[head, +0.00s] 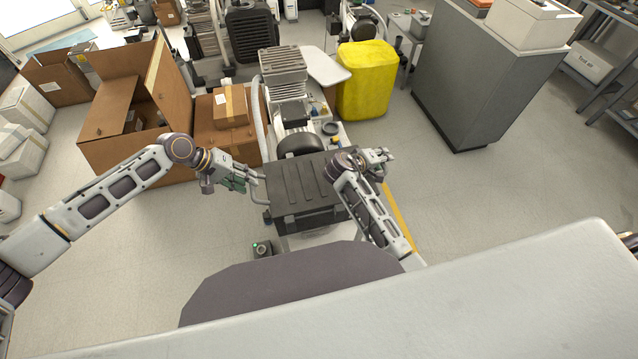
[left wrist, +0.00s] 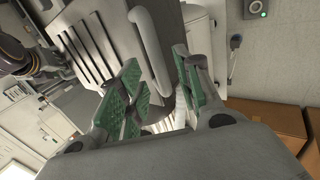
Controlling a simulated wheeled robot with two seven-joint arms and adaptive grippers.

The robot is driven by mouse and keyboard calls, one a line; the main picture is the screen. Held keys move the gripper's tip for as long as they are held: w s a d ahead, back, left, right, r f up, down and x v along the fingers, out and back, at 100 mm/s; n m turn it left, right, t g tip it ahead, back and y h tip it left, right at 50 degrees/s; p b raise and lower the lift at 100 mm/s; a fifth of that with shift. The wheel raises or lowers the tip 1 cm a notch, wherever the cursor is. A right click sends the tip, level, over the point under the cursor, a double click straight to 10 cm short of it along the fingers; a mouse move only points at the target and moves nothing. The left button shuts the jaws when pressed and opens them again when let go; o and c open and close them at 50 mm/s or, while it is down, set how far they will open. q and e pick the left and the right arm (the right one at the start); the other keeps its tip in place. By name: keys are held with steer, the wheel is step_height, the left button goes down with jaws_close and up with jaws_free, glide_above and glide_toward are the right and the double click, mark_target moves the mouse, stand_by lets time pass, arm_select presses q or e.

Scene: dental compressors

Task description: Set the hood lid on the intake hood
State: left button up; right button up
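The dark grey hood lid (head: 300,186), with raised ribs on top, lies over a dark box-like body in the middle of the head view. That body appears to be the intake hood, mostly hidden; I cannot tell whether the lid is fully seated. A pale bar handle (left wrist: 151,52) stands off the ribbed part in the left wrist view. My left gripper (head: 243,180) is at the lid's left side. It also shows in the left wrist view (left wrist: 160,95), its green-padded fingers apart near the handle, not visibly clamped. My right gripper (head: 384,156) is beyond the lid's right edge; its finger gap is unclear.
A compressor with a finned head (head: 284,68) stands directly behind the lid. Cardboard boxes (head: 135,100) are at the left, a yellow bin (head: 365,80) behind right, and a grey cabinet (head: 480,75) farther right. Floor between lid and cabinet is clear.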

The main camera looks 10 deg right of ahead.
arm_select(q)
steer(key=v, duration=0.9)
arm_select(e)
steer(key=shift+v, duration=3.75)
arm_select(q)
steer(key=shift+s+a+f, duration=0.1)
arm_select(e)
steer(key=shift+s+a, duration=0.1)
steer(key=shift+a, duration=0.05)
